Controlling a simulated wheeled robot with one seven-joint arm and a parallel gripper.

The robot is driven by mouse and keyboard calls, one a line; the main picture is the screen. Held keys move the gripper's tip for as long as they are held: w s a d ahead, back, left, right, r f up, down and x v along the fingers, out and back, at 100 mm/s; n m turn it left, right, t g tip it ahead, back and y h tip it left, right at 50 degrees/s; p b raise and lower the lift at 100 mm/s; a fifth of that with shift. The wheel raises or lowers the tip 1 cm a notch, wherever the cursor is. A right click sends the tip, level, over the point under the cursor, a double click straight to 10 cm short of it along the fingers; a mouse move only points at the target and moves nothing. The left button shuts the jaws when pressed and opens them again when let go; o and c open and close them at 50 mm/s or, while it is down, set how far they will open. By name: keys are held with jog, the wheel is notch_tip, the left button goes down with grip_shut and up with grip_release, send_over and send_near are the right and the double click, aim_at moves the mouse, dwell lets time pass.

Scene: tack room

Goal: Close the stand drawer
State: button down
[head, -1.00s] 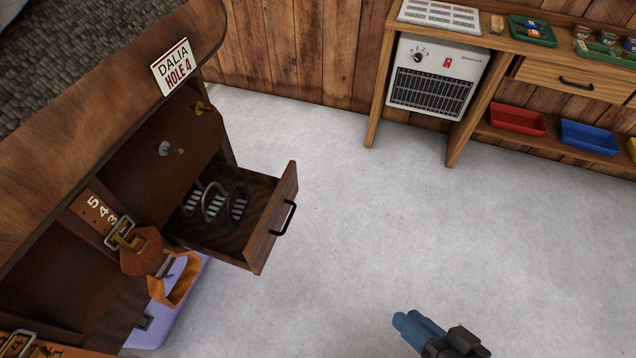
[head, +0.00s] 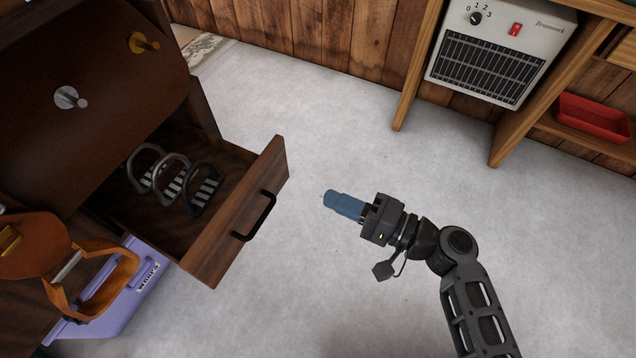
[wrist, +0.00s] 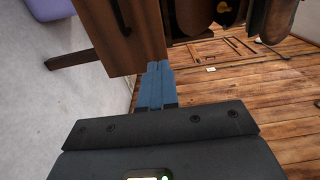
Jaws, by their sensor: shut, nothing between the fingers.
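The stand drawer (head: 232,232) is pulled out of the dark wooden stand. Its front has a black bar handle (head: 255,217), and several stirrups (head: 172,180) lie inside it. My gripper (head: 328,198) is shut and empty, its blue fingers pointing at the drawer front from the right. In the head view a gap shows between the fingertips and the front. In the wrist view the fingers (wrist: 158,72) reach up beside the lower edge of the wooden drawer front (wrist: 140,45); whether they touch cannot be told there.
A heater (head: 495,50) and a red tray (head: 592,118) sit under the bench at the right. Pale floor between stand and bench is clear.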

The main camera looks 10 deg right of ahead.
aim_at(262, 169)
jog(key=b+x, duration=0.1)
jog(key=x, duration=1.2)
jog(key=shift+a, duration=0.1)
jog(key=b+x, duration=1.1)
jog(key=x, duration=1.2)
jog(key=shift+b, duration=0.35)
